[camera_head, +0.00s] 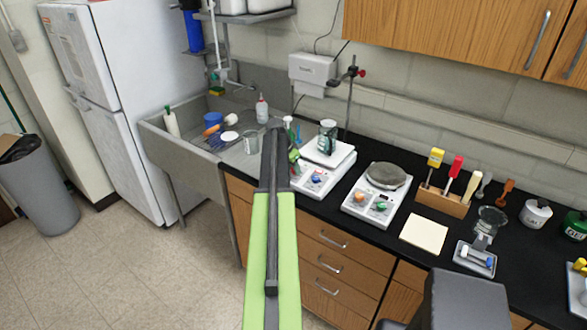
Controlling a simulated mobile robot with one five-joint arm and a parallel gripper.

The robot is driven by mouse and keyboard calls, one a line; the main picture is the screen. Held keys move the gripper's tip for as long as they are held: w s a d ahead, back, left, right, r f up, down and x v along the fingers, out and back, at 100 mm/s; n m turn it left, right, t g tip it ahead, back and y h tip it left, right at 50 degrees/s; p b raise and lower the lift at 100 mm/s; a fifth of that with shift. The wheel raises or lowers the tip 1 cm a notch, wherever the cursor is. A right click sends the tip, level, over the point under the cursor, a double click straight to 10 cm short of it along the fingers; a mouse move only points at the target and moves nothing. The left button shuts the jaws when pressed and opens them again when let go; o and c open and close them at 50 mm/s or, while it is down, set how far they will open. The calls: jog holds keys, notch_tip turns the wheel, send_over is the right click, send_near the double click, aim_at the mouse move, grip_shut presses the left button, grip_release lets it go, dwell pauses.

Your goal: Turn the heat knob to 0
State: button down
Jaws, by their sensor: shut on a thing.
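A white hot plate (343,158) with a square top stands on the black counter, with a beaker (327,136) on it. Its sloped front panel carries a blue knob (316,180) on the right. A small reddish knob (297,169) shows at the left of the panel, mostly hidden behind my arm; I take it for the heat knob, but no label is readable. My gripper (295,157), with green parts, is at this left end of the panel and appears shut on that knob. The knob's pointer and setting are hidden.
A second hot plate (350,203) with an orange and a green knob stands to the right, a round grey piece on it. A clamp stand (349,101) rises behind. The sink (178,137) lies left. A paper sheet (424,232) and a screwdriver rack (443,200) lie further right.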

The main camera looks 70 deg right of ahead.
jog(key=shift+n, duration=0.3)
jog(key=n+t, duration=0.1)
jog(key=n, duration=0.4)
jog(key=shift+s+n, duration=0.15)
jog(key=shift+n, duration=0.15)
jog(key=n+t, duration=0.1)
jog(key=n, duration=0.3)
jog(key=shift+n, duration=0.7)
jog(key=c, duration=1.1)
grip_release()
